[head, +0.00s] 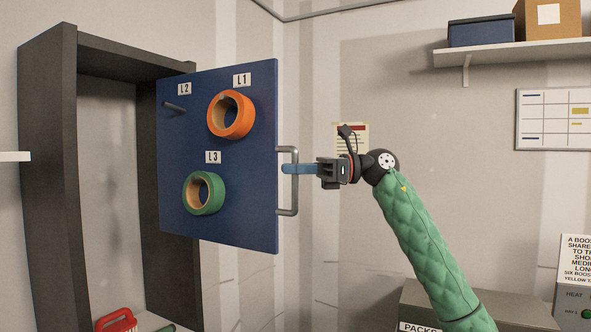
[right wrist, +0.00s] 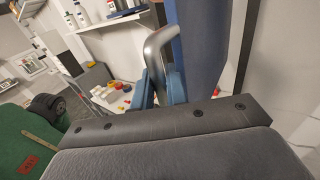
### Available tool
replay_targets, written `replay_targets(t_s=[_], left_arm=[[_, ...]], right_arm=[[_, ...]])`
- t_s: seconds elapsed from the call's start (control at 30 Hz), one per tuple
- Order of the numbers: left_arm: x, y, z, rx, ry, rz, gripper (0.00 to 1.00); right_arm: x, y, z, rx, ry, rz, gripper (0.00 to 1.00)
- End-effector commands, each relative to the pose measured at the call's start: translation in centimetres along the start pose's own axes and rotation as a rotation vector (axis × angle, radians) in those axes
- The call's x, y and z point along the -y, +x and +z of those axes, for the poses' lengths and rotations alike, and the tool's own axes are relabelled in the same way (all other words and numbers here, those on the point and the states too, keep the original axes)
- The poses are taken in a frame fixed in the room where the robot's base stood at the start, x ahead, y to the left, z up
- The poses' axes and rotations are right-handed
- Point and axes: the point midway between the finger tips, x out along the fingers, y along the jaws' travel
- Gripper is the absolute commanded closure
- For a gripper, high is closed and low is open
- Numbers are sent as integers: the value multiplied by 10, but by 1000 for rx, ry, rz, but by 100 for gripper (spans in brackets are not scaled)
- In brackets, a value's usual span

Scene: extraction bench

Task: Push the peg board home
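The peg board (head: 235,155) is a blue panel swung out at an angle from a dark frame (head: 52,160) on the left. An orange tape roll (head: 245,117) hangs under label L1 and a green one (head: 211,197) by L3. The peg by L2 (head: 174,107) is bare. A grey bar handle (head: 294,190) is on its right edge; it also shows in the right wrist view (right wrist: 158,45). My right gripper (head: 290,169) has its blue fingers on either side of the handle and looks shut on it. My left gripper is not in view.
The frame's opening (head: 108,180) is empty behind the board. A red object (head: 116,320) lies low at the left. A shelf (head: 510,52) with boxes is at upper right. A grey box (head: 415,298) stands below my right arm.

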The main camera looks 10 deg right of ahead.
Motion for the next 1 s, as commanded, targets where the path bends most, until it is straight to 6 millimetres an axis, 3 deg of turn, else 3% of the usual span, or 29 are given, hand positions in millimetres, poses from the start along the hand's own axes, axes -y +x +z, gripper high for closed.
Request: replay_targets(t_s=[0.2, 0.37, 0.7, 1.0], left_arm=[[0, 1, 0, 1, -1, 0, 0], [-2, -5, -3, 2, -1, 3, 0], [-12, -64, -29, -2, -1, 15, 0], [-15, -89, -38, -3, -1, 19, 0]], right_arm=[[2, 2, 0, 1, 0, 0, 100], [12, 18, 0, 2, 0, 0, 100], [59, 88, 0, 0, 0, 0, 100], [89, 133, 1, 1, -1, -1, 100]])
